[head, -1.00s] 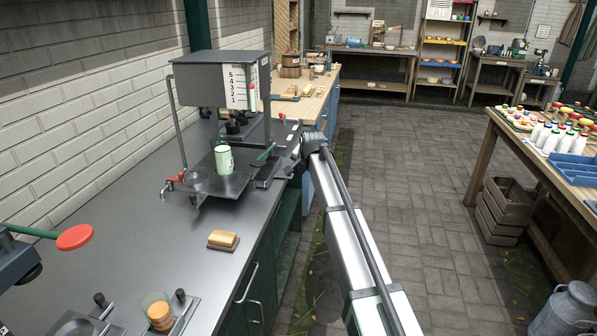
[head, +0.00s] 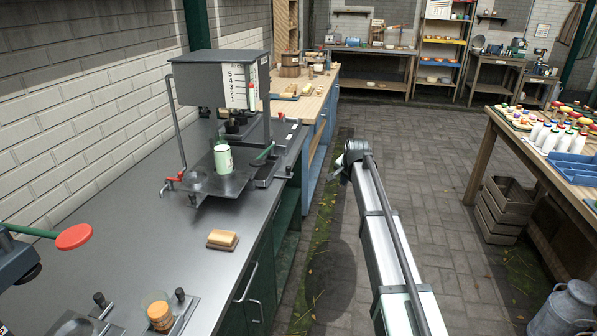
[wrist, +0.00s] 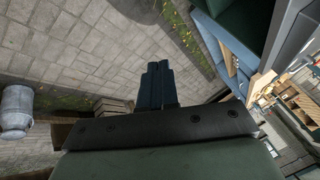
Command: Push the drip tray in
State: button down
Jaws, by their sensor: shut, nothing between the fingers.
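The likely drip tray (head: 228,186) is a dark flat plate at the foot of the grey dispenser (head: 215,80) on the left counter. It sticks out toward the near side of the dispenser. A green and white can (head: 223,159) and a clear round vessel (head: 196,180) are on or above it. My gripper (head: 346,172) is right of the counter, over the aisle, clear of the tray; its fingers are hard to make out there. In the wrist view its fingers (wrist: 158,75) are shut together and empty, with paving behind them. The tray cannot be made out in the wrist view.
A green lever (head: 265,152) stands right of the tray, and a red tap (head: 172,182) is at its left. A yellow-tan block (head: 222,240) lies nearer on the counter. A wooden crate (head: 507,210) stands under the right table. The paved aisle is open.

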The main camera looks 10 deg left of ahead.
jog(key=w+d+f+m+g+y, duration=0.1)
jog(key=d+f+m+y, duration=0.15)
jog(key=f, duration=0.35)
jog(key=w+d+f+m+g+y, duration=0.1)
jog(key=f+m+y, duration=0.15)
jog(key=f, duration=0.35)
jog(key=a+r+m+g+y, duration=0.1)
jog(key=a+r+m+y, duration=0.75)
jog(key=r+y, duration=0.25)
jog(key=w+a, duration=0.2)
jog(key=a, duration=1.1)
jog(key=shift+a, duration=0.15)
jog(key=shift+w, duration=0.1)
